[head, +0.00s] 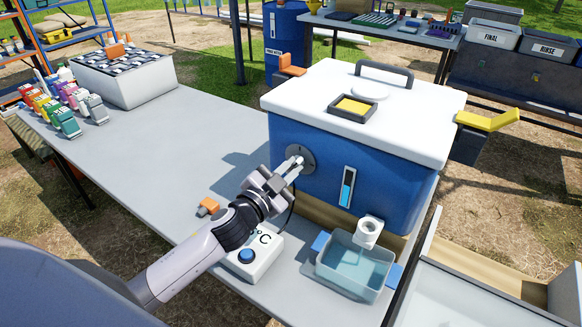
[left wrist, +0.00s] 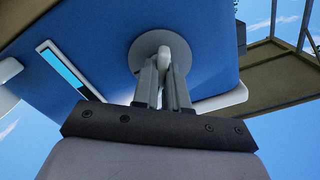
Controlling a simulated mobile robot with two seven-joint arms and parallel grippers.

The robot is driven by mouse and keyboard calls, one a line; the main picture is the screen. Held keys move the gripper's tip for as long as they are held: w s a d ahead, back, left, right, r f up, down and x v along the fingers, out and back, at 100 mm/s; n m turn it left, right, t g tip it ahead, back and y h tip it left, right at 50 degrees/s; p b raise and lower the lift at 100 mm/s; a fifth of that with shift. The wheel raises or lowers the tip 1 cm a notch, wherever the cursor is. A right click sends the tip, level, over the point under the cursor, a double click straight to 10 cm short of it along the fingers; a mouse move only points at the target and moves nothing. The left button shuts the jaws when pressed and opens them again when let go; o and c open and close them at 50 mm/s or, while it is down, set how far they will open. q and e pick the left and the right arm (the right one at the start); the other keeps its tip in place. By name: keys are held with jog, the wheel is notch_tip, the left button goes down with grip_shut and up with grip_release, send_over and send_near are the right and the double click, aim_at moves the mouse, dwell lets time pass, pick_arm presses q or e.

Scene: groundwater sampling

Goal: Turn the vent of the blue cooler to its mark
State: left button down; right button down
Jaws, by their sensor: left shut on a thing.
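The blue cooler (head: 330,165) with a white lid stands on the grey table. Its vent is a round grey disc (head: 306,158) on the front face, with a pale handle at its centre. My left gripper (head: 293,165) reaches the vent from the lower left and is shut on that handle. In the left wrist view the vent disc (left wrist: 139,47) shows behind the fingers (left wrist: 163,84), with the white handle (left wrist: 180,48) between the fingertips. I cannot make out the mark. My right gripper is not in view.
A white meter box (head: 262,257) with a blue knob and a clear tub of water (head: 352,270) under a white spigot (head: 369,232) stand close below the cooler. An orange clip (head: 208,206) lies nearby. The table's left middle is clear (head: 170,150).

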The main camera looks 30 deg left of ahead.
pick_arm(q)
jog(key=m, duration=0.5)
jog(key=shift+p, duration=0.3)
jog(key=m, duration=0.6)
jog(key=shift+p, duration=0.35)
jog(key=c, duration=1.1)
grip_release()
jog(key=shift+s, duration=0.1)
jog(key=s, duration=0.4)
jog(key=s+a+b, duration=0.1)
jog(key=s, duration=0.2)
